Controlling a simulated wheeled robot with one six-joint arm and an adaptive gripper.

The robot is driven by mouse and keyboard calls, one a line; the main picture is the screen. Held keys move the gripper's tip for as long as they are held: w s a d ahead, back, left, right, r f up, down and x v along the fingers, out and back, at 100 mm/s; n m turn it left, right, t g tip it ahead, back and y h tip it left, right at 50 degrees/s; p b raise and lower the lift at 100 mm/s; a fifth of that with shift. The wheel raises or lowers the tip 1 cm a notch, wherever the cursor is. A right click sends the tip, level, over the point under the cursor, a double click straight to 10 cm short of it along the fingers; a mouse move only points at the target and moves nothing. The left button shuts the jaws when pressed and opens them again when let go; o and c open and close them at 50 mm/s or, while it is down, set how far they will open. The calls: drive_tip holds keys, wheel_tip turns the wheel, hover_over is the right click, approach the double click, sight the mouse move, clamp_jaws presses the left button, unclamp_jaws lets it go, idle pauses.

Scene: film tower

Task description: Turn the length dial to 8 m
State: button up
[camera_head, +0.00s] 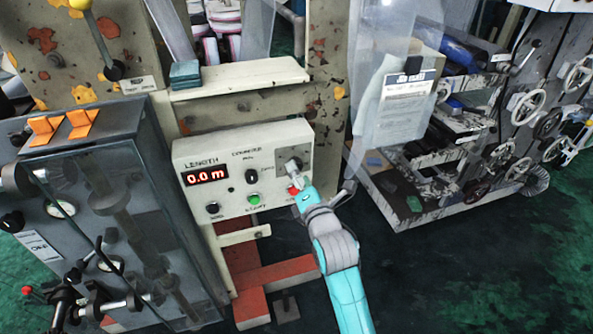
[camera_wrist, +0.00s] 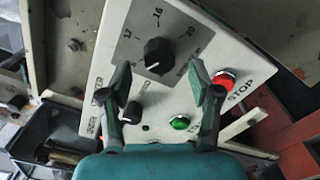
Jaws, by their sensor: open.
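The white control panel (camera_head: 231,176) has a red display (camera_head: 205,175) reading 0.0 m under the word LENGTH. The dial (camera_wrist: 158,56) is a black knob with 12, 16 and 20 printed around it in the wrist view. A pale mark shows at the knob's lower edge; the lower numbers are not readable. My gripper (camera_wrist: 159,82) is open, its two fingers apart, with the dial beyond and between them, not gripped. In the head view my gripper (camera_head: 297,181) is at the panel's right side and covers part of the dial area.
A red STOP button (camera_wrist: 225,79) is close to the right finger. A green button (camera_wrist: 180,123) and a small black knob (camera_wrist: 133,110) lie below the dial. A shelf (camera_head: 240,78) juts out above the panel. A clear sheet (camera_head: 391,100) hangs to its right.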

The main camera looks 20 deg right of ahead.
drive_tip(key=s, duration=0.9)
drive_tip(key=shift+s, duration=0.25)
drive_tip(key=s+f+m+g, duration=0.1)
drive_tip(key=s+f+m, duration=0.45)
drive_tip(key=s, duration=0.35)
drive_tip(key=s+f+m, duration=0.5)
drive_tip(key=s+f, duration=0.2)
drive_tip(key=s, duration=0.2)
drive_tip(key=s+m+g, duration=0.2)
drive_tip(key=s+m, duration=1.1)
drive_tip(key=s, duration=1)
drive_tip(key=shift+s+d+r, duration=0.15)
drive_tip(key=shift+s+r, duration=0.25)
drive_tip(key=shift+m, duration=0.25)
